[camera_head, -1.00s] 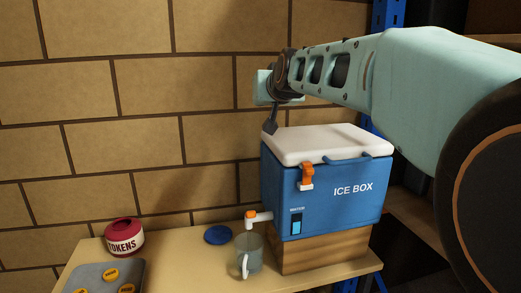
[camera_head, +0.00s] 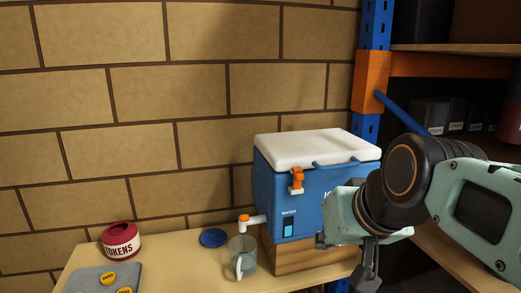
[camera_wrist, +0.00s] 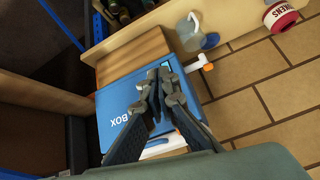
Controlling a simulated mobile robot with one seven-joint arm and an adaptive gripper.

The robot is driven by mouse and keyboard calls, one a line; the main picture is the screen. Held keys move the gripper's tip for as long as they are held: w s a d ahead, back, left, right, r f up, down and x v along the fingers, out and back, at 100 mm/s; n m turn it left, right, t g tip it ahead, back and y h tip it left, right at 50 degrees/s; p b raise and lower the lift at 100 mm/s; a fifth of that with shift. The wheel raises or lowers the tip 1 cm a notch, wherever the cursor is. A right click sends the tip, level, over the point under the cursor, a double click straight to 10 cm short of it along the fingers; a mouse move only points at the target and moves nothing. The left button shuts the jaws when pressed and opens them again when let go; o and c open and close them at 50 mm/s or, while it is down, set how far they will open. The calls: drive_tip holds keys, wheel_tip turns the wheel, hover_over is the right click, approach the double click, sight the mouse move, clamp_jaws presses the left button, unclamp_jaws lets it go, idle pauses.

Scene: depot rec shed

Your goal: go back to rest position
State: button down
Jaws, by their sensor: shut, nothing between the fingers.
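My gripper (camera_head: 366,277) hangs at the right end of the table in the head view, in front of the ice box's right side. In the wrist view my gripper (camera_wrist: 158,84) has its fingers together and empty, with the blue ice box (camera_wrist: 112,103) behind them. In the head view the ice box (camera_head: 272,182) has a white lid (camera_head: 315,147), which is closed, an orange latch (camera_head: 297,181) and a tap (camera_head: 251,220). It stands on a wooden block (camera_head: 290,257). My arm hides part of its front.
A clear mug (camera_head: 243,256) stands below the tap. A blue disc (camera_head: 213,238), a red tokens tin (camera_head: 121,241) and a grey tray (camera_head: 92,281) with yellow tokens share the table (camera_head: 190,270). A blue rack post (camera_head: 368,130) and shelves stand close on the right.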

drive_tip(key=s+d+f+g+h+p, duration=0.25)
drive_tip(key=s+f, duration=0.25)
drive_tip(key=s, duration=0.5)
wheel_tip(320, 180, up, 14)
drive_tip(key=p, duration=1.3)
drive_tip(key=shift+w+f+y+p, duration=0.15)
drive_tip(key=shift+w+y+p, duration=0.15)
drive_tip(key=shift+w+y, duration=0.15)
